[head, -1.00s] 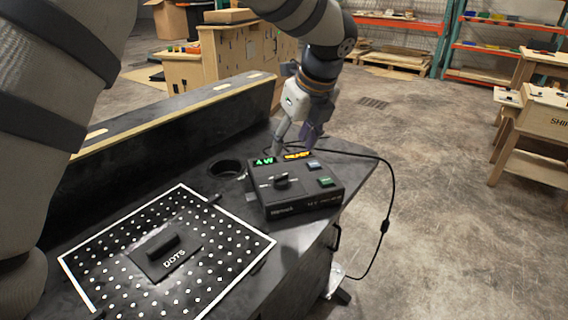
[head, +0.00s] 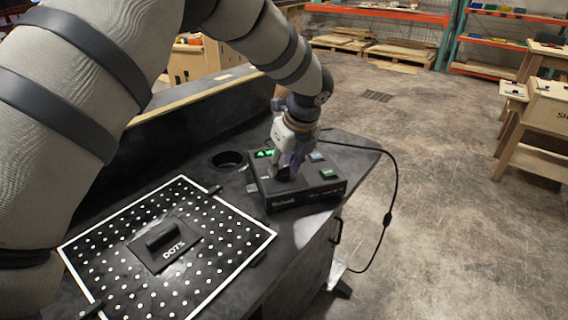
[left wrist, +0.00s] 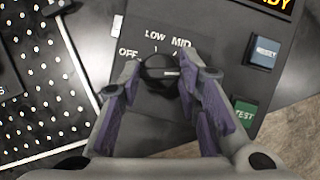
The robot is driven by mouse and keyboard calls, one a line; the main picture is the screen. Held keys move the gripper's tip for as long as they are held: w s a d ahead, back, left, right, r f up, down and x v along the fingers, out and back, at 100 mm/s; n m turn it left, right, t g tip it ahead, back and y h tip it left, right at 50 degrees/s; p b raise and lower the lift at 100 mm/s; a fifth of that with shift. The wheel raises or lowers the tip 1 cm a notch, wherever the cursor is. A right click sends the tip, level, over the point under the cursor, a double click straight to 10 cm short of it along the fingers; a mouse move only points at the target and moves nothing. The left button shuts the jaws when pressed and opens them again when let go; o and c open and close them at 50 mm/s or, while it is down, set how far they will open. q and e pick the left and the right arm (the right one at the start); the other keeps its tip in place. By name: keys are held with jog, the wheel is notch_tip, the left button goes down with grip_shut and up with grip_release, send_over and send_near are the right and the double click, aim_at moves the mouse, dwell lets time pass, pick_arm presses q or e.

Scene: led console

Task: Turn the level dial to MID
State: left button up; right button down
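The black console (head: 310,190) sits on the dark table. Its level dial (left wrist: 160,72) is a black knob in the left wrist view, below the printed LOW and MID labels, with OFF to its left. The label on its right side is hidden by a finger, and I cannot tell which mark the dial points to. My left gripper (left wrist: 159,75) is open, with its purple-padded fingers on either side of the dial. In the head view my left gripper (head: 285,170) is low over the console and hides the dial. My right gripper is not in view.
The console has a blue RESET button (left wrist: 263,52) and a green TEST button (left wrist: 244,113) right of the dial. A white-dotted board (head: 215,250) with a DOTS block (head: 165,244) lies to the left. A round hole (head: 228,160) is behind; a cable hangs right.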

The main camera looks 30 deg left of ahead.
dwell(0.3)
pick_arm(q)
jog(key=n, duration=0.1)
jog(key=n+g, duration=0.1)
jog(key=n, duration=0.1)
jog(key=n+g+b, duration=0.1)
jog(key=shift+w+f+n, duration=0.2)
jog(key=shift+f+n, duration=0.05)
jog(key=shift+n, duration=0.05)
jog(key=n+g+b, duration=0.1)
jog(key=n, duration=0.2)
jog(key=shift+w+n+g+b, duration=0.1)
jog(key=shift+n+g+b, duration=0.35)
jog(key=shift+n, duration=0.45)
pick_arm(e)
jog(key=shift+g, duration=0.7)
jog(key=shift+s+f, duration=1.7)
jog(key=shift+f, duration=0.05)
pick_arm(q)
jog(key=shift+r+n, duration=0.15)
jog(key=shift+n, duration=0.15)
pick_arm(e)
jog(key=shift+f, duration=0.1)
pick_arm(q)
jog(key=o, duration=1.2)
jog(key=shift+c, duration=0.2)
